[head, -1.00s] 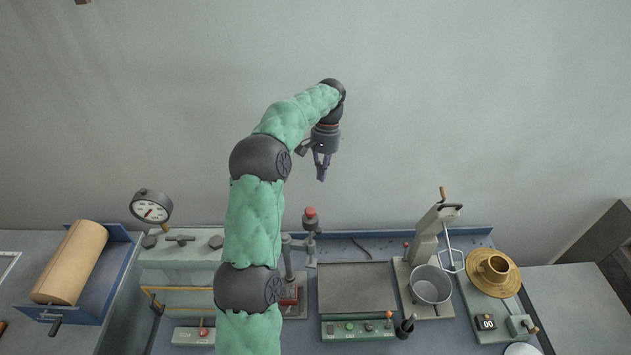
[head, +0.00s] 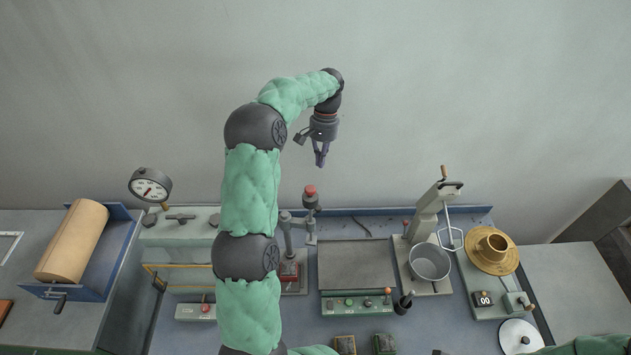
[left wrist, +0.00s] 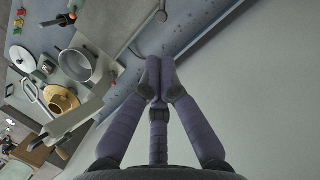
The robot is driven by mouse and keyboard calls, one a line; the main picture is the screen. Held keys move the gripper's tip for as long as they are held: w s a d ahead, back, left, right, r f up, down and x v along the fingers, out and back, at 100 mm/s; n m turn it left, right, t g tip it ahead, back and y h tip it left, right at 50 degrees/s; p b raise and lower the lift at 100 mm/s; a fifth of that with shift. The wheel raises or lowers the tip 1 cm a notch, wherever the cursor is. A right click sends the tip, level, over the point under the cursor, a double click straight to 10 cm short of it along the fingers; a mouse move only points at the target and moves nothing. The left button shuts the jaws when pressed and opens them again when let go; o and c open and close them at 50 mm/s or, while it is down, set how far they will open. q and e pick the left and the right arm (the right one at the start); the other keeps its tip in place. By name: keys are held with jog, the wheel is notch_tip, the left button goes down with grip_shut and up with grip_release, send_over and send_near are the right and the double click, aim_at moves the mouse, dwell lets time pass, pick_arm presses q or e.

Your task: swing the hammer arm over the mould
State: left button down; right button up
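A small press-like stand has a grey post (head: 288,235) and a hammer arm (head: 310,205) with a red knob on top, offset to the right of the post. My right gripper is not in view.
Right of the stand are a hot plate (head: 356,265), a mixer with a metal pot (head: 429,262) and a scale with a brass-coloured dish (head: 492,252). A dial gauge (head: 150,187) and a blue tray with a tan roll (head: 72,242) are left. A plain wall stands behind.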

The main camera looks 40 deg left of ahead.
pick_arm(q)
jog(key=s+d+f+p, duration=0.1)
jog(key=s+d+f, duration=0.1)
jog(key=s+f, duration=0.2)
jog(key=shift+s+f, duration=0.4)
